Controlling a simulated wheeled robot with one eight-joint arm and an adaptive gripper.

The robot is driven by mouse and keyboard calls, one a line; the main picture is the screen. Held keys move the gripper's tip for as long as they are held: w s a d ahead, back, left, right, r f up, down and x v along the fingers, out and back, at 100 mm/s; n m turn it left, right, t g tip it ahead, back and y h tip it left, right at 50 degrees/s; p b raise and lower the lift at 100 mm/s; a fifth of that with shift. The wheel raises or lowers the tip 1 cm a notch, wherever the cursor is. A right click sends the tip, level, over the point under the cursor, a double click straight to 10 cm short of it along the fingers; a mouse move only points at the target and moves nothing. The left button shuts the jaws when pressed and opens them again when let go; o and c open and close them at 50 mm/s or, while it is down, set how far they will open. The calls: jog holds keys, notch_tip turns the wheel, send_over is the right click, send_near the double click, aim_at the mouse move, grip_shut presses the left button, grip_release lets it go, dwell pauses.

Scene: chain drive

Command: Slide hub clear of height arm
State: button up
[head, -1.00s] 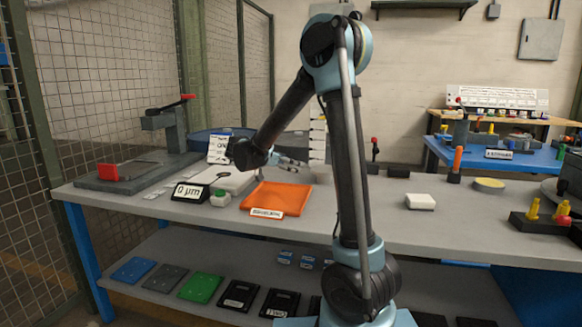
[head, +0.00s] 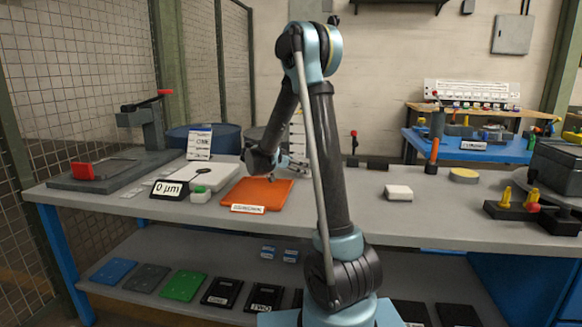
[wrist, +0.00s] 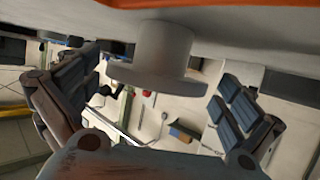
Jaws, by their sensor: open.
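In the wrist view a plain grey flanged cylinder, which looks like the hub (wrist: 166,55), shows between the two fingers of my gripper (wrist: 150,105). The fingers are spread wide, with a gap on each side of the hub. In the head view my gripper (head: 292,163) is low over the bench, just behind the orange mat (head: 258,194). The hub is not clear there. A pale upright column (head: 298,135) stands behind my gripper, partly hidden by my arm. I cannot tell which part is the height arm.
A press-like stand (head: 140,118) is at the far left. A white block (head: 399,192) lies right of my arm, with free bench around it.

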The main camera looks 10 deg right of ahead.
jog(key=shift+x, duration=1.1)
